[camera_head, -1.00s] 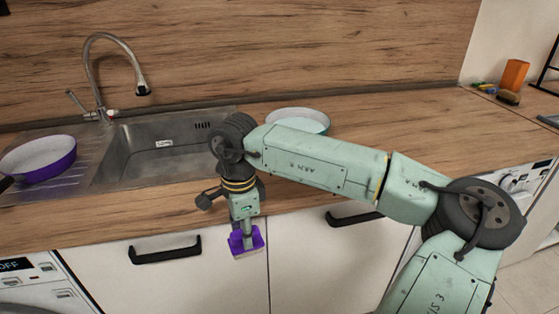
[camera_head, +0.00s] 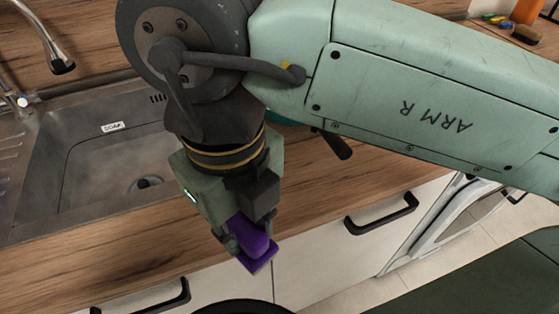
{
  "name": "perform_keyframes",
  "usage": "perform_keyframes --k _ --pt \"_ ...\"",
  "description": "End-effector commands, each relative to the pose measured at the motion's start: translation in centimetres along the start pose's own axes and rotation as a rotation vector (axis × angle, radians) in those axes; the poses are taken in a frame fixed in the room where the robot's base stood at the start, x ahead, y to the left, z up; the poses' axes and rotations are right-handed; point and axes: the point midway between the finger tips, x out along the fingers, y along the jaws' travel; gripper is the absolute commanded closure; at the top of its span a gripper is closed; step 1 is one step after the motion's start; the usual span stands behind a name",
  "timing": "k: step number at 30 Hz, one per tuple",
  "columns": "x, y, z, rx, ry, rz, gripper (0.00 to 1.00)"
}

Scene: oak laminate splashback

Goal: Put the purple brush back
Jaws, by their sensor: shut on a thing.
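The purple brush (camera_head: 256,257) hangs below my gripper (camera_head: 247,236) in the head view. My gripper is shut on it, with the fingers on either side of its upper part. The brush is tilted and shows in front of the counter's front edge and the white cabinet fronts. Its bristles are not clearly seen, and the fingers hide part of it.
The steel sink (camera_head: 95,165) with its tap (camera_head: 62,66) lies at left. The wooden counter (camera_head: 345,180) runs behind my gripper. A pan handle (camera_head: 335,145) sticks out below my arm. A brown brush (camera_head: 527,34) and an orange object (camera_head: 527,10) stand at the far right corner.

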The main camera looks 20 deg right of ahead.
Motion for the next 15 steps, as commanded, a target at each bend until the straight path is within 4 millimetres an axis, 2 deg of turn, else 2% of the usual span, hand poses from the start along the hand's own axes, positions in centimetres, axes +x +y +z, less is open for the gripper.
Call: perform_keyframes --k 5,15 --pt "0.4 -2.7 1.1 0.015 -0.001 0.005 0.98" --pt "1.0 -10.8 4.6 0.010 -0.001 0.005 0.98"
